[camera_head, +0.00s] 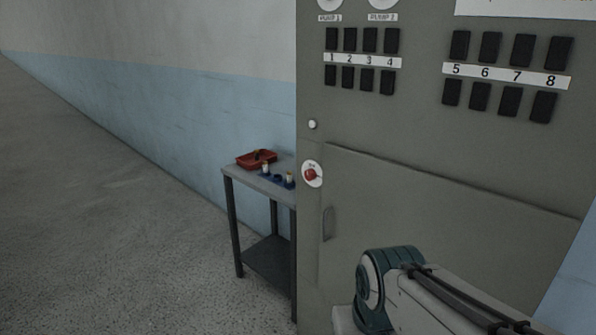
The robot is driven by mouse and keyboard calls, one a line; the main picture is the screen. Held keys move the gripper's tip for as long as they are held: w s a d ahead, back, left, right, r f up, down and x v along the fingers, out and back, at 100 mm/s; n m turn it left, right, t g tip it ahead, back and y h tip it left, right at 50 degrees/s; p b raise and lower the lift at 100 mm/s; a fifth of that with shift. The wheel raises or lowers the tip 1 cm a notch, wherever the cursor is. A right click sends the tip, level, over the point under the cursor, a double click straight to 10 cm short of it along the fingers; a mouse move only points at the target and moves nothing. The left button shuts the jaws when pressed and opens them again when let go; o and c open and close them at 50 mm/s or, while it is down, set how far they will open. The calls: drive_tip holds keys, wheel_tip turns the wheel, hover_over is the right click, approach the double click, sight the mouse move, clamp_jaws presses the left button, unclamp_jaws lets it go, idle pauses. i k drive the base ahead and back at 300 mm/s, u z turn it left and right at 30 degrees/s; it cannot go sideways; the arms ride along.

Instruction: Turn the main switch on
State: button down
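A tall grey-green control cabinet (430,130) fills the right half of the head view. A red rotary switch (310,174) on a round white plate sits near the cabinet's left edge, below a small white round light or button (312,125). The plate's lettering is too small to read, and I cannot tell the knob's position for sure. Part of my arm shows at the bottom right, in front of the cabinet's lower door. My gripper is not in the picture.
Black switches (368,60) numbered 1 to 8 sit higher on the cabinet. A door handle (327,223) is below the red switch. A metal table (232,174) with a red tray (244,163) and small items stands left of the cabinet. The floor at left is clear.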

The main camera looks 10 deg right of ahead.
sight(310, 174)
drive_tip(key=k, duration=1)
drive_tip(key=u, duration=0.95)
drive_tip(key=i, duration=1.05)
drive_tip(key=z, duration=0.5)
drive_tip(key=i, duration=0.6)
drive_tip(key=z, duration=0.35)
